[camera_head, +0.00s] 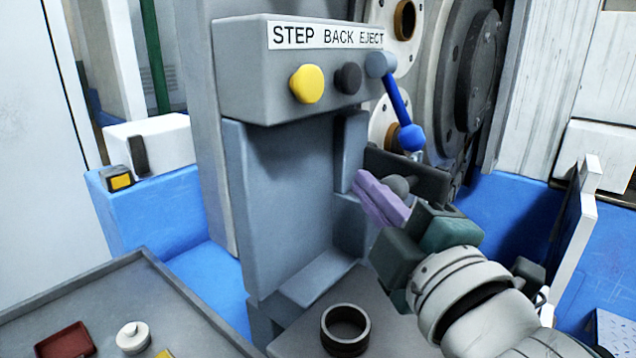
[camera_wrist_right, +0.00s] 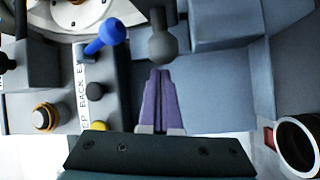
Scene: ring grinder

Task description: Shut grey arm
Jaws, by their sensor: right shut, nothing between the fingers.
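The grey arm shows as a dark grey bar (camera_head: 422,178) with a round grey knob (camera_head: 398,185), on the right side of the machine's grey housing. In the right wrist view the knob (camera_wrist_right: 162,46) is just beyond my fingertips, with its stem rising above it. My right gripper (camera_head: 372,190) has purple fingers pressed together with nothing between them. Its fingers are beside the knob in the head view; I cannot tell if they touch it. In the right wrist view the shut fingers (camera_wrist_right: 160,80) point at the knob. My left gripper is not in view.
A control box (camera_head: 250,70) above carries a yellow button (camera_head: 307,84), a dark button (camera_head: 348,78) and a blue-handled lever (camera_head: 398,100). A dark ring (camera_head: 346,328) lies on the grey surface below. A tray (camera_head: 150,285) with small parts is at lower left.

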